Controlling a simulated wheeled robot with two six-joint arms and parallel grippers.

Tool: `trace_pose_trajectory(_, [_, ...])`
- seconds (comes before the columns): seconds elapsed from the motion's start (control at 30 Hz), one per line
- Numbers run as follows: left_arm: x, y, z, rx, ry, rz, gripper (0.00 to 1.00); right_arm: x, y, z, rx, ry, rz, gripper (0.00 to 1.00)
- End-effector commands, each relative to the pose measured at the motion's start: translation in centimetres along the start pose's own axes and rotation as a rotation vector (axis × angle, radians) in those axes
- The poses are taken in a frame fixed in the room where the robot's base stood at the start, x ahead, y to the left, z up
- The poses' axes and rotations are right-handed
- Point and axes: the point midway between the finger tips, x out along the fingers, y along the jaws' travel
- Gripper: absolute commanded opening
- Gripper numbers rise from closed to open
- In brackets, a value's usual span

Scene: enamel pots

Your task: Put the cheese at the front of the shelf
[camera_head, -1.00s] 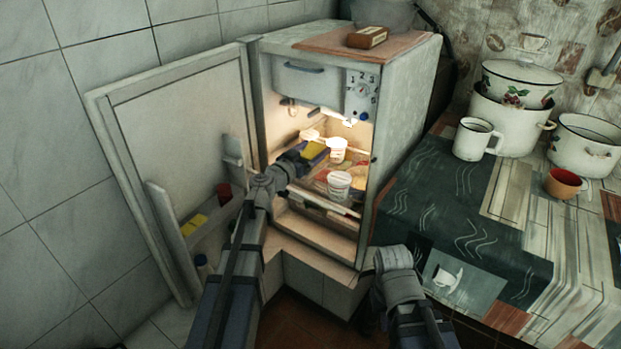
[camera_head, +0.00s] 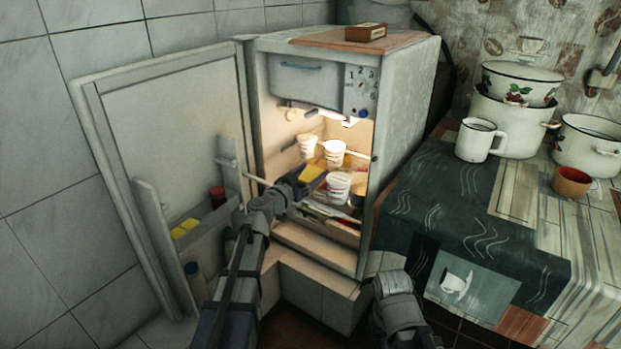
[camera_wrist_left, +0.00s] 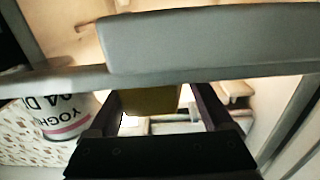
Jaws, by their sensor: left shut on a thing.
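The cheese is a yellow block (camera_head: 311,173) at the tip of my left gripper (camera_head: 304,181), inside the open fridge. In the left wrist view the cheese (camera_wrist_left: 150,99) sits between the two dark fingers (camera_wrist_left: 158,108), which are shut on it. The fridge shelf (camera_head: 318,211) holds white yoghurt cups near the cheese. I cannot tell whether the cheese touches the shelf. My right arm shows at the bottom of the head view, but its fingers are out of sight.
White cups (camera_head: 334,152) stand at the back, and another cup (camera_head: 338,188) stands right of my left gripper. A yoghurt cup (camera_wrist_left: 66,116) is close in the wrist view. The open fridge door (camera_head: 165,130) bounds the left side; the table (camera_head: 440,215) stands at right.

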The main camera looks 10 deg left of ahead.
Motion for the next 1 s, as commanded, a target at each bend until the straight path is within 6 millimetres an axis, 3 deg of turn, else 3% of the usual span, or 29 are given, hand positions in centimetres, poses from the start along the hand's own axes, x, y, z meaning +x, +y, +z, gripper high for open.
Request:
trace_pose_trajectory(0.23, [0.0,0.0,0.3,0.0,0.0,0.0,0.14,0.3,0.0,0.0,0.0,0.0,0.0,0.0])
trace_pose_trajectory(0.27, [0.0,0.0,0.3,0.0,0.0,0.0,0.85,0.3,0.0,0.0,0.0,0.0,-0.001,0.0])
trace_pose_trajectory(0.4, [0.0,0.0,0.2,0.0,0.0,0.0,1.0,0.2,0.0,0.0,0.0,0.0,0.0,0.0])
trace_pose_trajectory(0.73, [-0.1,0.0,-0.4,0.0,0.0,0.0,1.0,-0.4,0.0,0.0,0.0,0.0,0.0,0.0])
trace_pose_trajectory(1.0, [-5.6,0.1,-0.1,0.0,0.0,-0.003,1.0,-0.1,0.0,0.0,0.0,0.0,0.0,0.0])
